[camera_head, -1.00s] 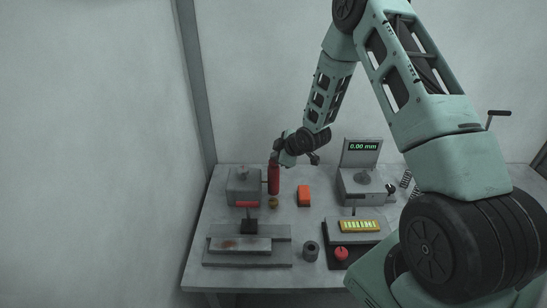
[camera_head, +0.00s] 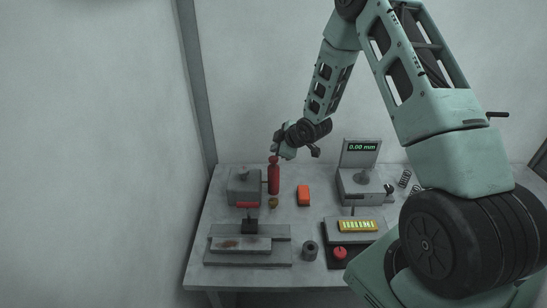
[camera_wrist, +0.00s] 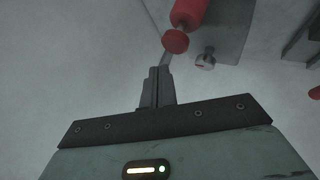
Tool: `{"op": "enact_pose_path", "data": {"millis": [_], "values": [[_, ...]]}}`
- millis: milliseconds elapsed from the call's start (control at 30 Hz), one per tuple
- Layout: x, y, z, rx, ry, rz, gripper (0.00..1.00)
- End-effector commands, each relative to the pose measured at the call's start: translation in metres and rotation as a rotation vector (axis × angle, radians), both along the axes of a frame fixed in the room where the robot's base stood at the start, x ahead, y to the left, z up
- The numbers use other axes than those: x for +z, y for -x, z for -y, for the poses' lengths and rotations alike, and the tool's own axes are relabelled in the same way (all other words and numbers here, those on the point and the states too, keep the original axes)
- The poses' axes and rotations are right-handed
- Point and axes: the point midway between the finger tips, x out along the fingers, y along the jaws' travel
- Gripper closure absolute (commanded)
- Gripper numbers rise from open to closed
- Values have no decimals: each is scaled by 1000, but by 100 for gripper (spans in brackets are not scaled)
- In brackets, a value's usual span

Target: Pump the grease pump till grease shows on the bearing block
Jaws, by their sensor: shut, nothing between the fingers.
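The grease pump (camera_head: 274,180) is a red upright cylinder with a red knob (camera_head: 274,159) on top, on the left part of the table. Its knob shows in the wrist view (camera_wrist: 175,41), with the red body (camera_wrist: 190,12) behind it. The grey block beside it on the left, apparently the bearing block (camera_head: 240,187), has a short link to the pump. Whether grease shows on it is too small to tell. My gripper (camera_head: 278,152) is just above the knob; in the wrist view its grey fingers (camera_wrist: 161,70) are shut and empty, close to the knob. Contact is unclear.
A gauge reading 0.00 mm (camera_head: 361,147) stands to the right. A dark cylinder (camera_head: 310,250), a yellow-topped fixture (camera_head: 359,226) and a red button (camera_head: 340,253) are at front right.

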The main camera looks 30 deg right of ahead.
Motion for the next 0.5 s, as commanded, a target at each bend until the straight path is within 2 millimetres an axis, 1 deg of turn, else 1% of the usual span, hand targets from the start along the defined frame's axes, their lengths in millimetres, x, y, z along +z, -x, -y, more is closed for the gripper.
{"op": "enact_pose_path", "data": {"millis": [33,300,400,500], "values": [[9,0,0,0,1,1,100],[35,0,0,0,1,1,100],[41,0,0,-1,0,1,100],[41,0,0,0,0,0,100]]}}
